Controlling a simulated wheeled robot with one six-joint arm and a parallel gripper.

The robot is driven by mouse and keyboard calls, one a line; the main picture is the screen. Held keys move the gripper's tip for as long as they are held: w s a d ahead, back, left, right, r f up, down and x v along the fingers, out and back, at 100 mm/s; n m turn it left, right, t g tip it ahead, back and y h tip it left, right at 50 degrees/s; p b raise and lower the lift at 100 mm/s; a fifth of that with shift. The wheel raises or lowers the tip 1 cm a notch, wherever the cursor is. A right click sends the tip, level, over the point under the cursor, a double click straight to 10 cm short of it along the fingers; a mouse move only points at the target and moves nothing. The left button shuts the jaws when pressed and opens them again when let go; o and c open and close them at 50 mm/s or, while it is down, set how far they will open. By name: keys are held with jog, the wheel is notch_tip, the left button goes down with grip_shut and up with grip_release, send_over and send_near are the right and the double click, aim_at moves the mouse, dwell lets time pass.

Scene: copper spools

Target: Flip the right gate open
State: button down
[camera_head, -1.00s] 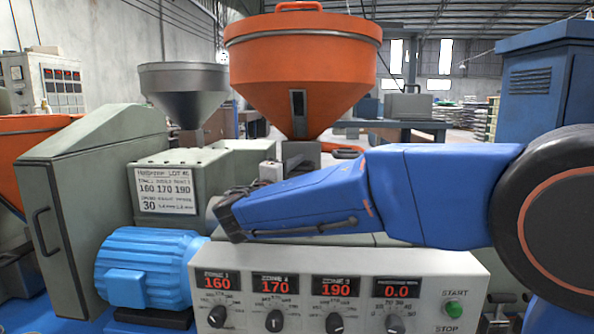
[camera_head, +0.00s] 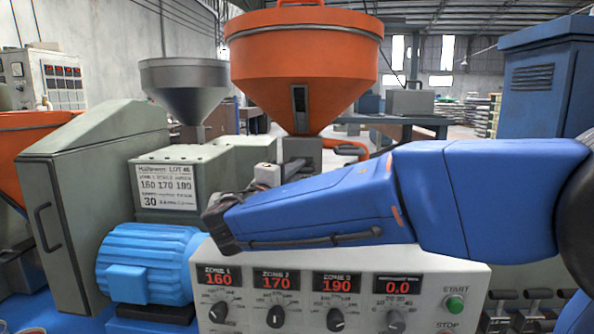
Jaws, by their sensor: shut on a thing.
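An orange hopper (camera_head: 303,75) stands on a grey throat block (camera_head: 301,150) in the head view. My blue arm reaches in from the right and ends in a dark wrist part in front of the machine. A small pale grey piece (camera_head: 267,175) shows just above the arm; I cannot tell what it is.
A control panel (camera_head: 440,275) with dials and red readouts lies below my arm. A blue motor (camera_head: 147,265) and a grey-green housing (camera_head: 95,200) stand at the left. A blue cabinet (camera_head: 540,90) stands at the right.

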jog(key=shift+f, duration=0.1)
jog(key=c, duration=1.8)
grip_release()
jog(key=shift+s, duration=0.15)
jog(key=shift+o, duration=0.2)
jog(key=v, duration=1.7)
jog(key=shift+s, duration=0.2)
jog(key=shift+a, duration=0.1)
